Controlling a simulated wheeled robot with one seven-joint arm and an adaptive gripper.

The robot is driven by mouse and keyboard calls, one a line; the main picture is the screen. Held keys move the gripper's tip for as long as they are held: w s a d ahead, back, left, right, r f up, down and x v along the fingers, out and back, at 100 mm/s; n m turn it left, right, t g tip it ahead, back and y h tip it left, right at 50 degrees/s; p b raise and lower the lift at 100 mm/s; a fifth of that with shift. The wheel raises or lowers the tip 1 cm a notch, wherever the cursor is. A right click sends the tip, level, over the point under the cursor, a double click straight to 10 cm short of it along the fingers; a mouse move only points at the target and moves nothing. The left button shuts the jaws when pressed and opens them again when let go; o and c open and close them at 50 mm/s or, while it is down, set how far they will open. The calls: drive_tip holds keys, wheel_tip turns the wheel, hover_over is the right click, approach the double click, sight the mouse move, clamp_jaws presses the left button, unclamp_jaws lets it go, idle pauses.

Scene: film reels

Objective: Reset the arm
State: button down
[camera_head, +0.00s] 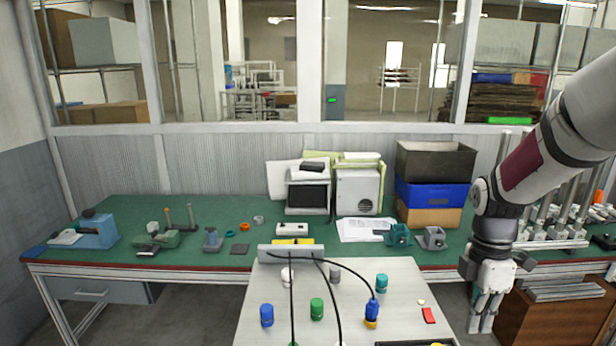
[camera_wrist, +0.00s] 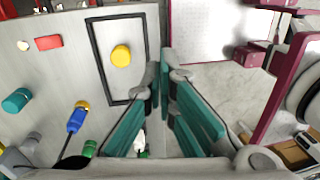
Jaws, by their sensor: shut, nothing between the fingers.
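My arm comes down from the upper right in the head view. My gripper (camera_head: 482,322) hangs beside the right edge of the small light table (camera_head: 351,273), pointing down. In the wrist view my gripper (camera_wrist: 167,85) shows its teal-padded fingers close together, shut and empty. Between it and the tabletop's items there is a gap. A yellow round piece (camera_wrist: 121,56) lies inside a black outlined frame (camera_wrist: 124,101) on the tabletop, left of the fingers.
The table bears a blue cylinder (camera_head: 267,315), a green one (camera_head: 316,308), a teal one (camera_head: 382,283) and a red block (camera_head: 429,315). Behind is a cluttered green workbench (camera_head: 215,205). A brown cabinet (camera_head: 550,322) stands close right of my gripper.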

drive_tip(key=s+a+r+m+t, duration=0.3)
drive_tip(key=s+a+r+m, duration=0.3)
drive_tip(key=s+r+m, duration=0.2)
drive_tip(key=s+a+r+m+t, duration=0.4)
drive_tip(key=s+a+r+m, duration=0.2)
drive_tip(key=s+r+m, duration=0.3)
drive_tip(key=shift+a, duration=0.3)
idle(0.4)
